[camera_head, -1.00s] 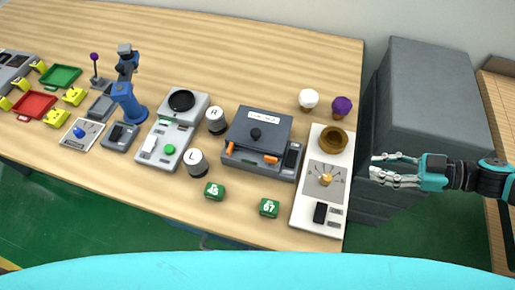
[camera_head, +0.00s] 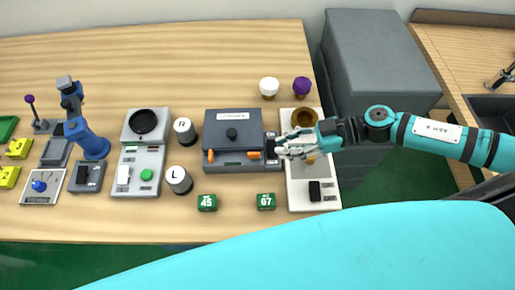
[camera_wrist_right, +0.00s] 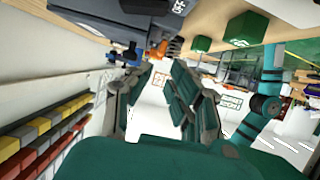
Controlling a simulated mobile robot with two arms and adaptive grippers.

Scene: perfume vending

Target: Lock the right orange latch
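The dark grey box (camera_head: 231,133) stands on the table with its lid down. The right orange latch (camera_head: 254,155) on its front edge lies horizontal; the left orange latch (camera_head: 210,155) points roughly front to back. My right gripper (camera_head: 280,148) is just right of the right latch, fingers pointing left toward it, hiding part of the box's right side. Contact cannot be told in the head view. In the right wrist view, the orange latch (camera_wrist_right: 174,46) is beyond the fingertips, and the right gripper (camera_wrist_right: 160,70) shows a gap with nothing between its fingers. My left gripper is not in view.
A white panel (camera_head: 329,195) with a brown bowl (camera_head: 304,118) lies under my right gripper. Green blocks 45 (camera_head: 207,203) and 67 (camera_head: 266,201) sit in front of the box. Cylinders R (camera_head: 185,131) and L (camera_head: 179,180) stand left of it.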

